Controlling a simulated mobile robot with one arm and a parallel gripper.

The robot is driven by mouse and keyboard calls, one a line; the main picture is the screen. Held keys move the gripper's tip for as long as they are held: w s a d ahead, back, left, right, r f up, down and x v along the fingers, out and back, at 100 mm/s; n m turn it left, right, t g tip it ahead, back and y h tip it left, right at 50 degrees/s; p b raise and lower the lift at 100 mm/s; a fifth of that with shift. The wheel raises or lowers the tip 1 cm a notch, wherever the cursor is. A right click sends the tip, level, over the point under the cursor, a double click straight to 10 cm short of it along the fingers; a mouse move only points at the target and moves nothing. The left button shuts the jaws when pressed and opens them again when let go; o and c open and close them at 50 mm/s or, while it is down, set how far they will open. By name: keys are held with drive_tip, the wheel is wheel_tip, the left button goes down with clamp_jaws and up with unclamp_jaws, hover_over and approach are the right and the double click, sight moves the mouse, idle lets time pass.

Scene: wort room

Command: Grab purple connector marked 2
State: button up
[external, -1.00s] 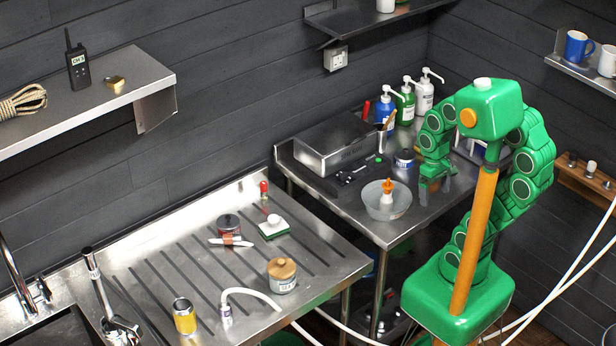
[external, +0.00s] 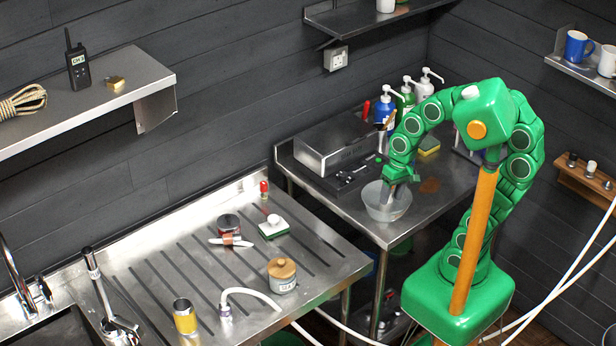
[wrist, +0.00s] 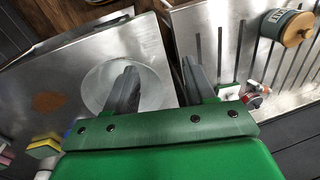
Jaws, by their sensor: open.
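A white curved hose (external: 255,294) lies on the front of the grooved steel drainboard. Its upright end fitting (external: 226,312) has a faint purplish tint; I cannot read any number on it. It stands to the right of a yellow can (external: 184,318). I cannot make it out in the wrist view. My gripper (external: 397,190) is open, pointing down at the clear bowl (external: 381,214) on the right-hand table, well away from the fitting. In the wrist view my gripper (wrist: 158,75) shows two separated fingers with nothing seen held, one overlapping the bowl (wrist: 98,90).
A wooden-lidded jar (external: 282,274) stands right of the hose. A dark red-brown jar (external: 229,225) and a green-and-white block (external: 273,228) stand further back. A steel box (external: 335,141), pump bottles and a sponge (external: 429,145) occupy the right-hand table. A gap separates the tables.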

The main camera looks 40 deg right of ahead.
drive_tip(key=w+a+m+t+y, duration=0.1)
drive_tip(key=w+a+m+y, duration=0.2)
drive_tip(key=a, duration=0.8)
drive_tip(key=w+a+m+y, duration=0.2)
drive_tip(key=w+a, duration=0.1)
drive_tip(key=a, duration=0.9)
drive_tip(key=w+a+m+t+y, duration=0.1)
drive_tip(key=w+a+m+y, duration=0.15)
drive_tip(key=a, duration=0.85)
drive_tip(key=m+t+y, duration=0.2)
drive_tip(key=m, duration=0.5)
approach(225, 301)
drive_tip(key=w+d+r, duration=0.2)
drive_tip(key=d+r, duration=0.2)
drive_tip(key=r, duration=0.3)
drive_tip(key=shift+w+a+f+m+t, duration=0.25)
drive_tip(key=shift+a+f+m+t, duration=0.25)
drive_tip(key=shift+a+f+m, duration=1.35)
drive_tip(key=shift+w+a+f+m+t, duration=0.25)
drive_tip(key=shift+a+f+m+t, duration=0.25)
drive_tip(key=shift+a+f+m, duration=1.3)
drive_tip(key=shift+w+a+f+m+t, duration=0.2)
drive_tip(key=shift+a+f+m+t, duration=0.6)
drive_tip(key=shift+a+f, duration=1.75)
drive_tip(key=shift+a+r+m+g, duration=0.1)
drive_tip(key=shift+r+m+g, duration=0.05)
drive_tip(key=shift+m+g, duration=0.15)
clamp_jaws()
